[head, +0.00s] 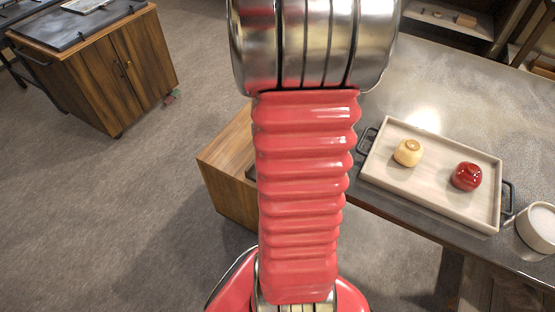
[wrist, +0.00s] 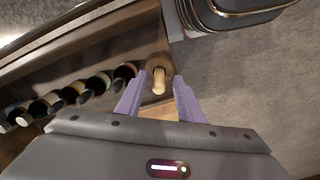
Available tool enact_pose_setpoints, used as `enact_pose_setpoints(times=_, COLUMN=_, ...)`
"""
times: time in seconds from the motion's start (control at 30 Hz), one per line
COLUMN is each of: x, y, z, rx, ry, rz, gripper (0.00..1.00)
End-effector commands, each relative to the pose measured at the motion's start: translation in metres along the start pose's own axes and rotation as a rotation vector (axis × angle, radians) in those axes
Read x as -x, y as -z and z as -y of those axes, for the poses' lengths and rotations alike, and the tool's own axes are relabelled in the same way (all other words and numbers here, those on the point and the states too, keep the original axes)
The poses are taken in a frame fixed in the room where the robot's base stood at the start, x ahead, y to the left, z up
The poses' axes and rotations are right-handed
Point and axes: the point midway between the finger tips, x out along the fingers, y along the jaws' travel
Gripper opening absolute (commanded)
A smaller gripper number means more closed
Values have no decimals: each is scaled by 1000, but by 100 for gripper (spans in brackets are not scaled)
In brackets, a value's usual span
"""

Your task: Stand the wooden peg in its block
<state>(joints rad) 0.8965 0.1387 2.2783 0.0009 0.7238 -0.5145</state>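In the wrist view, a pale wooden peg (wrist: 158,79) with a rounded end shows between the two purple fingers of my gripper (wrist: 157,84). The fingers are open, with a gap on each side of the peg. I cannot tell how far the peg is from the fingertips in depth. A wooden surface (wrist: 150,98) lies under and around the peg. I cannot tell whether it is the block, or whether the peg stands in a hole. In the head view my arm hides this area, and neither peg nor gripper shows.
Several dark bottle-like things (wrist: 68,97) lie in a row left of the peg. A dark rounded object (wrist: 235,12) is at the top right. The counter (head: 430,80) holds a tray (head: 425,198) with a yellow and a red item, beside a white cup (head: 538,228). A wooden cabinet (head: 115,75) stands left.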

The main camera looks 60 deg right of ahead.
Motion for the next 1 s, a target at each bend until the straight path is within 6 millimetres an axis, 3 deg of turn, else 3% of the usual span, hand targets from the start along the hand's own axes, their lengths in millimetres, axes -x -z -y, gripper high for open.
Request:
enact_pose_setpoints(times=0.3, x=55, y=1, z=-1, rx=0, ry=-2, rz=-4, gripper=34)
enact_pose_setpoints(times=0.5, x=80, y=1, z=0, rx=0, ry=-1, rz=-3, gripper=34)
enact_pose_setpoints(times=1.0, x=86, y=0, z=0, rx=0, ry=0, rz=0, gripper=34)
